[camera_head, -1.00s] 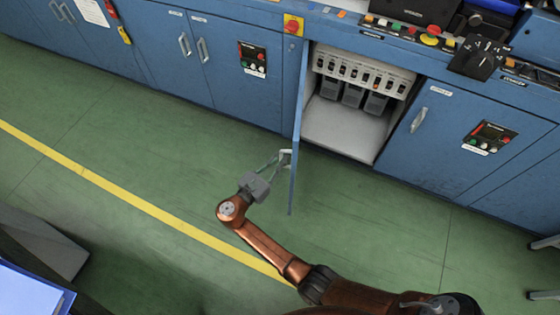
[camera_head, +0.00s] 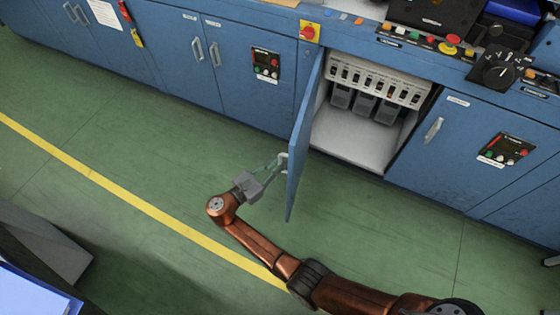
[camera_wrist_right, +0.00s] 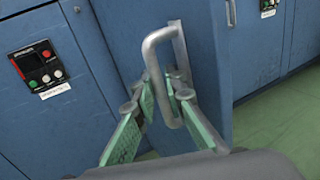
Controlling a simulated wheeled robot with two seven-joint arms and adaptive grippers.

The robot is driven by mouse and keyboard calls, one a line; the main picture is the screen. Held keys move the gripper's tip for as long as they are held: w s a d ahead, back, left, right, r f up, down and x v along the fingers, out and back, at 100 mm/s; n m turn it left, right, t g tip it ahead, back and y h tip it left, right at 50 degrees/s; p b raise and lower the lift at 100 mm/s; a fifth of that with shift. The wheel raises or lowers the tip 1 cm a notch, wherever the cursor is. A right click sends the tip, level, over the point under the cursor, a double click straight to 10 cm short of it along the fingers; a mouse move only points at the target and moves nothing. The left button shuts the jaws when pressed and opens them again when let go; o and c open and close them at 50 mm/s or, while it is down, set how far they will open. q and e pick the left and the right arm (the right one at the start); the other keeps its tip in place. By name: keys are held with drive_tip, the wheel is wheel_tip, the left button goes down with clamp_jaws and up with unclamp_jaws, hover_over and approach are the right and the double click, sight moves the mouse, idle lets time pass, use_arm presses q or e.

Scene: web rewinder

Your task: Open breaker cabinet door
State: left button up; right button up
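The breaker cabinet door (camera_head: 301,145) is a blue panel standing well open, swung out from the left side of its compartment. My right gripper (camera_head: 276,163) is at the handle on the door's outer face, left of the door. In the right wrist view the grey loop handle (camera_wrist_right: 158,75) has its bar between the green-padded fingers (camera_wrist_right: 165,97), which close in on it from both sides. Inside the compartment is a row of breakers (camera_head: 375,80) on a white panel, with dark grey blocks below. My left gripper is not in view.
Closed blue cabinets run along both sides; one on the right has a handle (camera_head: 433,130). A control panel with an emergency button (camera_head: 453,39) sits above. Green floor (camera_head: 385,230) is clear in front of the door. A grey box-like object (camera_head: 45,240) stands at lower left.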

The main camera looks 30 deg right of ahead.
drive_tip(key=o, duration=0.3)
drive_tip(key=shift+o, duration=0.2)
drive_tip(key=v, duration=1.2)
